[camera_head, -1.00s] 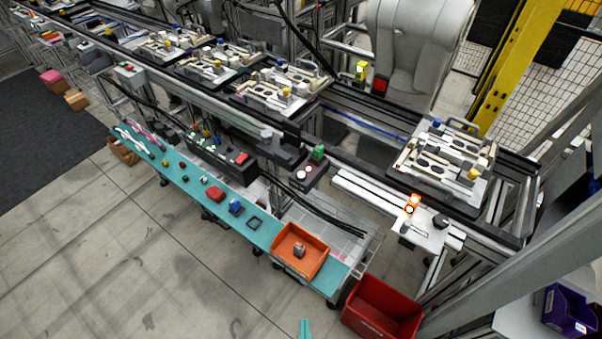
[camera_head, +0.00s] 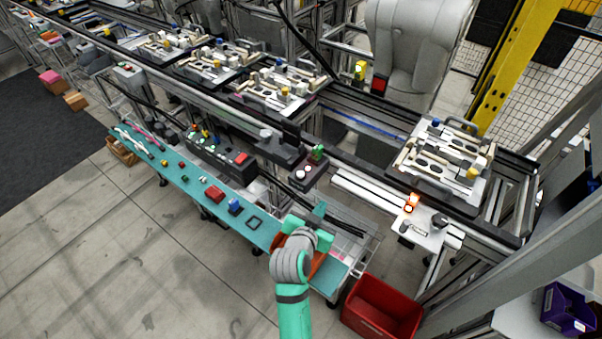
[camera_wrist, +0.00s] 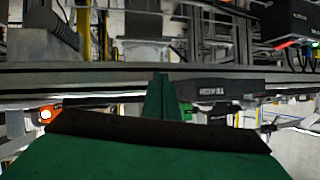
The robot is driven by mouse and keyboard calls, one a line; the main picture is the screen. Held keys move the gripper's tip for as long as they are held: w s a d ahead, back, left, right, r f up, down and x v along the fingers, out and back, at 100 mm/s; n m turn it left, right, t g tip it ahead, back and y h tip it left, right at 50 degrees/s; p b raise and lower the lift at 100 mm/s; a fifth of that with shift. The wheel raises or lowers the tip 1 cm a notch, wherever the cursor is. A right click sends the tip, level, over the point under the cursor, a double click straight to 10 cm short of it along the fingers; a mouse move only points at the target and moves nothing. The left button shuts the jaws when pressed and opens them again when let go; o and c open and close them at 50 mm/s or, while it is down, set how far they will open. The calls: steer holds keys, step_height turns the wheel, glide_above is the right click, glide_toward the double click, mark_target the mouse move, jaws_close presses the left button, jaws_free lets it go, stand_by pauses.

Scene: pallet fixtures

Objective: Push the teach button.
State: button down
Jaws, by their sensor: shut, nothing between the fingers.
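My gripper (camera_head: 319,209) is shut and empty, at the end of my green and grey arm above the orange bin. Its green fingers (camera_wrist: 162,80) stand together in the wrist view. A dark control box (camera_head: 310,172) with a pale round button (camera_head: 300,174) and a green part sits on the line's near rail, beyond and slightly left of my gripper, apart from it. In the wrist view a dark box (camera_wrist: 222,86) bears inverted lettering that seems to read TEACH. I cannot tell for sure which button is the teach button.
A black panel (camera_head: 218,156) with a red button lies left. A lit orange button (camera_head: 411,202) is on a white plate at right. The teal bench (camera_head: 188,190) holds small parts. The orange bin (camera_head: 317,266) is partly hidden by my arm. A red bin (camera_head: 383,308) stands right.

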steer(key=w+a+r+m+g, duration=0.2)
steer(key=w+r+m, duration=0.2)
steer(key=w+r, duration=0.4)
step_height(320, 180, up, 10)
steer(key=m+g, duration=0.2)
steer(key=m, duration=0.3)
glide_above(301, 174)
steer(key=shift+s+a+r, duration=0.15)
steer(key=shift+s+a, duration=0.2)
steer(key=shift+a, duration=0.05)
steer(key=shift+f, duration=4.4)
steer(key=shift+f, duration=0.2)
steer(key=shift+f, duration=0.25)
